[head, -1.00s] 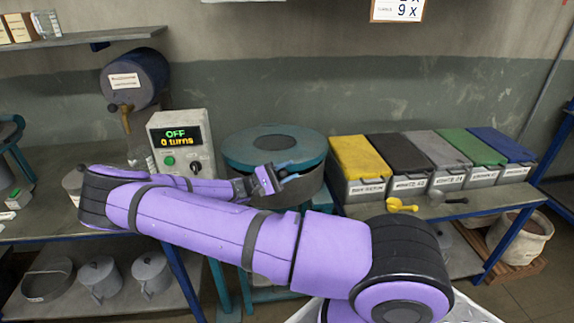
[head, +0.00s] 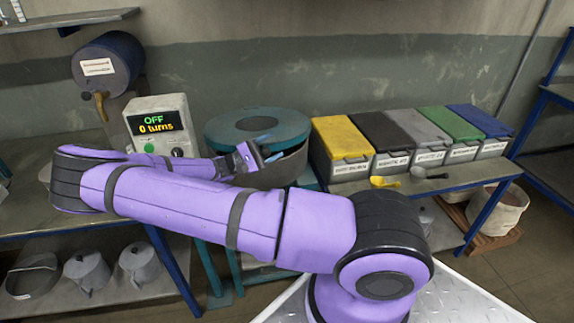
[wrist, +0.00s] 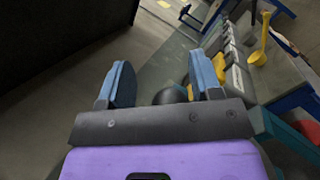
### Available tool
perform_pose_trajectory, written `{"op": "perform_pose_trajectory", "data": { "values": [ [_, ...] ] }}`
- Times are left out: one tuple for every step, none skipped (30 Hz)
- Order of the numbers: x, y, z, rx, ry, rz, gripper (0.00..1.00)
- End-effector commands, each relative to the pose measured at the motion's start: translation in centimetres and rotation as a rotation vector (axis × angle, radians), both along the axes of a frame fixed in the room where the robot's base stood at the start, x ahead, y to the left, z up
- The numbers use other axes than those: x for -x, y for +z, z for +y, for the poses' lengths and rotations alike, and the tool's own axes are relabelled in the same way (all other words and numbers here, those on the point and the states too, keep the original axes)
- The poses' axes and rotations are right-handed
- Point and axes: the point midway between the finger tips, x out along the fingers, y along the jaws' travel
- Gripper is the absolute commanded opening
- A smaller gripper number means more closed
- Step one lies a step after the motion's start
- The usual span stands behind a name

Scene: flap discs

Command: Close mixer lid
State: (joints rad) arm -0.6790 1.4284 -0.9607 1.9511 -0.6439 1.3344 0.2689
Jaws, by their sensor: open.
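The mixer is a grey drum (head: 283,174) with a round teal lid (head: 222,130) that has a dark disc at its centre. The lid lies over the drum top in the head view; I cannot tell whether it is fully seated. My gripper (head: 271,147) is at the front of the mixer, by the lid's front rim, with its blue fingers pointing right. In the wrist view the two fingers (wrist: 163,84) are apart with nothing held between them. A small dark rounded thing shows beyond them. Whether a finger touches the lid is unclear.
A control box (head: 158,127) reading "OFF 0 turns" stands left of the mixer. Several bins with coloured lids, the nearest yellow (head: 341,136), stand to the right. A yellow scoop (head: 384,182) lies in front of them. A blue barrel (head: 107,62) is at the back left.

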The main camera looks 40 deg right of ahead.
Motion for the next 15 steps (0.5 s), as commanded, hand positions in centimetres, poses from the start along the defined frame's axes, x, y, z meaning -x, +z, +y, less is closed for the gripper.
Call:
{"op": "perform_pose_trajectory", "data": {
  "values": [
    [0.0, 1.1, 0.0, 0.0, 0.0, -0.004, 0.59],
    [0.1, 1.6, 0.0, 0.0, 0.0, -0.004, 0.59],
    [1.1, 1.5, 0.5, -0.001, 0.0, 0.001, 0.59],
    [1.8, 1.5, 0.7, 0.0, 0.0, 0.001, 0.59],
    [2.4, 1.5, 0.9, 0.0, 0.0, 0.001, 0.59],
    [3.2, 1.6, 1.2, 0.0, -0.001, 0.002, 0.59],
    [3.9, 1.7, 1.4, 0.0, -0.001, 0.002, 0.59],
    [4.5, 1.7, 1.7, 0.001, -0.002, 0.002, 0.59],
    [5.3, 1.8, 1.9, 0.001, -0.004, 0.002, 0.59],
    [5.9, 1.9, 2.1, 0.001, -0.004, 0.002, 0.59],
    [6.5, 2.0, 2.4, 0.002, -0.004, 0.002, 0.59],
    [7.3, 2.0, 2.7, 0.001, -0.003, 0.002, 0.59],
    [7.9, 2.1, 2.9, 0.001, -0.003, 0.002, 0.59],
    [8.5, 2.1, 3.1, 0.001, -0.003, 0.002, 0.59],
    [9.3, 2.2, 3.4, 0.0, -0.002, 0.002, 0.59]
  ]
}}
